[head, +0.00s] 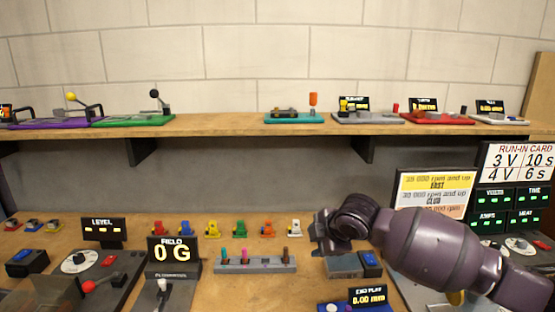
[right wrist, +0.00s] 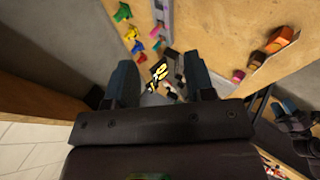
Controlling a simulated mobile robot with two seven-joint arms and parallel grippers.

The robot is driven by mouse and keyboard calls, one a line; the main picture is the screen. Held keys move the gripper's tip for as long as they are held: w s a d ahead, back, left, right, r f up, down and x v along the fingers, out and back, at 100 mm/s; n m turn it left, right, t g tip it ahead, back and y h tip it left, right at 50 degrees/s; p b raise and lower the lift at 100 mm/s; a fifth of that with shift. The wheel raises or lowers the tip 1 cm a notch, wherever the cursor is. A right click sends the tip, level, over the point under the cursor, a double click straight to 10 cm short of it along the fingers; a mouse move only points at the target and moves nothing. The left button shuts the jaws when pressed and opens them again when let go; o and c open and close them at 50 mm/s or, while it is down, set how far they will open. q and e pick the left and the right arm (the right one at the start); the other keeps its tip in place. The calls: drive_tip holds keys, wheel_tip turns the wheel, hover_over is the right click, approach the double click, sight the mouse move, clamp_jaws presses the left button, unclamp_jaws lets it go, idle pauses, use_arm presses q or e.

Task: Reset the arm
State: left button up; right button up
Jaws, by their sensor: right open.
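My right arm reaches in from the right in the head view, with a dark purple forearm lying across the lower right. My right gripper (head: 322,232) is above the bench at the right of the rack of coloured pegs (head: 255,265). In the right wrist view my right gripper (right wrist: 165,85) shows its two dark fingers spread apart, with no object held between them. The FIELD display (right wrist: 157,75) shows small beyond the fingers. My left arm and gripper are not in the head view.
A wooden shelf (head: 210,128) with several devices runs behind the bench. The FIELD display (head: 173,252) and LEVEL display (head: 103,229) stand at left. Small coloured figures (head: 267,229) line the bench's middle. The END PLAY display (head: 367,297) and sign cards (head: 435,194) are near my right arm.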

drive_tip(key=s+d+f+m+t+h, duration=0.1)
drive_tip(key=s+d+f+m, duration=0.5)
drive_tip(key=s+f, duration=0.3)
drive_tip(key=s+d+f+m+t+h, duration=0.2)
drive_tip(key=s+d+f+m, duration=0.4)
drive_tip(key=s+f, duration=0.3)
drive_tip(key=s+d+f+m+t+h, duration=0.1)
drive_tip(key=s+d+f+m, duration=0.5)
drive_tip(key=s, duration=1)
wheel_tip(320, 180, down, 3)
drive_tip(key=shift+f+m+t, duration=0.15)
drive_tip(key=shift+m+t, duration=0.25)
drive_tip(key=shift+m, duration=0.4)
